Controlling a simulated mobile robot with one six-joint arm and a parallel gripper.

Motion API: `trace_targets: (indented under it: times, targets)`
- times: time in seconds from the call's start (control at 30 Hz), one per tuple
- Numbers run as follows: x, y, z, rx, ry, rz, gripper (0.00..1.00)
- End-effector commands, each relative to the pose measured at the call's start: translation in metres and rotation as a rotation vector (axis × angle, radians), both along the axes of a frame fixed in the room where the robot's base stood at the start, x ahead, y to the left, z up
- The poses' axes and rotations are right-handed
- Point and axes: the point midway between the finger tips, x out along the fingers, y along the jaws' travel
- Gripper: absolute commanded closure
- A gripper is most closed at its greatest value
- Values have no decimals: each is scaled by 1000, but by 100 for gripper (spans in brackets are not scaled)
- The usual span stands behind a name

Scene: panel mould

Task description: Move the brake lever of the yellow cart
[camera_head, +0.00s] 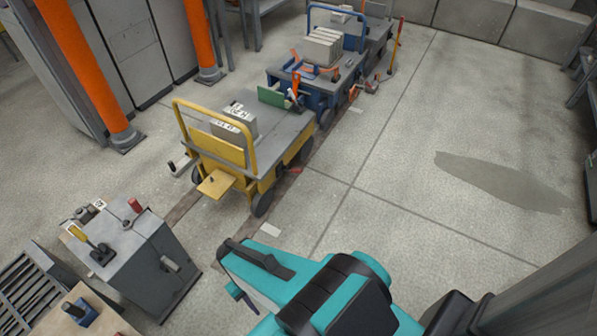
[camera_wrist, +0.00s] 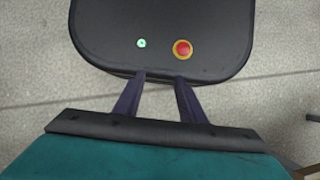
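The yellow cart (camera_head: 222,168) stands left of centre in the head view, with a yellow tube handle, a grey deck and a grey block on it. A small lever with a red end (camera_head: 293,171) shows low by its right wheels. Another small pedal-like part (camera_head: 176,168) sticks out at its left side. I cannot tell which is the brake lever. My gripper (camera_wrist: 160,77) shows two dark fingers apart with nothing between them in the wrist view. In the head view my teal arm is in the foreground, clear of the cart; the fingers are mostly hidden.
A grey cabinet (camera_head: 150,262) with levers on top stands front left of the cart. A blue cart (camera_head: 303,72) stands right behind the yellow one. Orange posts (camera_head: 82,62) are at the left. The floor (camera_head: 400,130) right of the carts is free.

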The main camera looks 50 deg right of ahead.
Motion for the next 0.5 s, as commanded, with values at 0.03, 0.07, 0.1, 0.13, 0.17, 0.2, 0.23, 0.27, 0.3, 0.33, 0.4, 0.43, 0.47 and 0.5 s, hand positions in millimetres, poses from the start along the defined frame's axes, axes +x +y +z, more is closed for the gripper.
trace_targets:
  times: [0.03, 0.07, 0.1, 0.13, 0.17, 0.2, 0.23, 0.27, 0.3, 0.33, 0.4, 0.43, 0.47, 0.5]
  targets:
    - [1, 0, -1, 0, -1, -4, 63]
    - [2, 0, -1, -1, -2, -8, 63]
    - [3, -1, -3, -2, -4, -18, 63]
    - [5, -1, -4, -2, -6, -29, 63]
    - [8, -1, -5, -3, -8, -42, 63]
    - [12, -2, -8, -4, -12, -67, 63]
    - [15, -3, -10, -5, -16, -89, 63]
    - [20, -5, -12, -7, -20, -110, 63]
    - [26, -7, -16, -11, -26, -148, 63]
    - [32, -9, -19, -12, -31, -181, 63]
    - [47, -14, -26, -18, -44, -276, 63]
    - [54, -17, -29, -19, -49, -321, 63]
    - [62, -20, -32, -22, -54, -367, 63]
    - [72, -25, -36, -25, -63, -434, 63]
